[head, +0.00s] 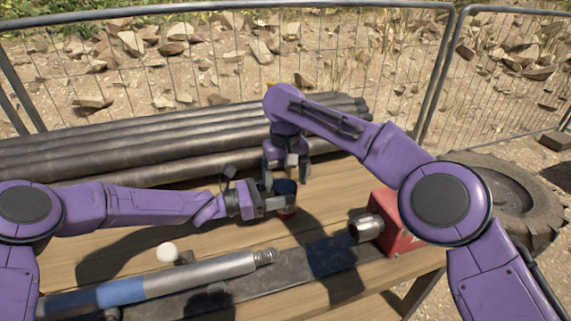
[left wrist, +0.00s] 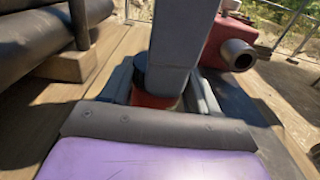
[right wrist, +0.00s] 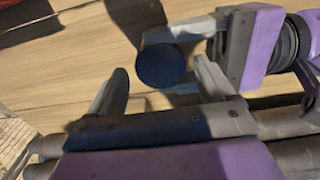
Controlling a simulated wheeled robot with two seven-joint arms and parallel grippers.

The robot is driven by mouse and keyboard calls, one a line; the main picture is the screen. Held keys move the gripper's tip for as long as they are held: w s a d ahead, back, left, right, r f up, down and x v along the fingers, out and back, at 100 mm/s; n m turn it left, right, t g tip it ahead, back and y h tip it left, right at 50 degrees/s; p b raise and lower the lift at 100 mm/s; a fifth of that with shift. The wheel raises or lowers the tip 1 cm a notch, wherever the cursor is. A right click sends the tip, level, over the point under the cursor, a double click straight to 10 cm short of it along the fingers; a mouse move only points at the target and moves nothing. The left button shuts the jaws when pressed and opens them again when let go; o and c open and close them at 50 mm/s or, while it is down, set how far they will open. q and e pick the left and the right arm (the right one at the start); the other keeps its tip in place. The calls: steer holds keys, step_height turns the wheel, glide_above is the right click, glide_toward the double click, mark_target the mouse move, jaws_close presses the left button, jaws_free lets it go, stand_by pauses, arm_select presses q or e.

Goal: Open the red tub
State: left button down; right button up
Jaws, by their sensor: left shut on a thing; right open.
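The red tub (head: 287,211) stands on the wooden table, with a dark blue lid (head: 286,187) on top. My left gripper (head: 279,204) is shut on the tub's body from the left; in the left wrist view, a strip of the red tub (left wrist: 152,99) shows between its fingers, with part of my other gripper in front. My right gripper (head: 286,172) is open, pointing down above the lid. In the right wrist view the round lid (right wrist: 161,66) lies just beyond the tips of my right gripper (right wrist: 160,85), apart from both fingers.
Dark pipes (head: 130,140) lie along the back of the table. A grey and blue rod (head: 150,285) with a threaded end lies in front, near a white ball (head: 167,252). A red box with a metal spout (head: 385,228) stands right.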

steer(key=shift+f, duration=0.8)
steer(key=c, duration=1.1)
steer(key=shift+n, duration=1.7)
steer(key=o, duration=1.2)
steer(key=shift+r, duration=0.2)
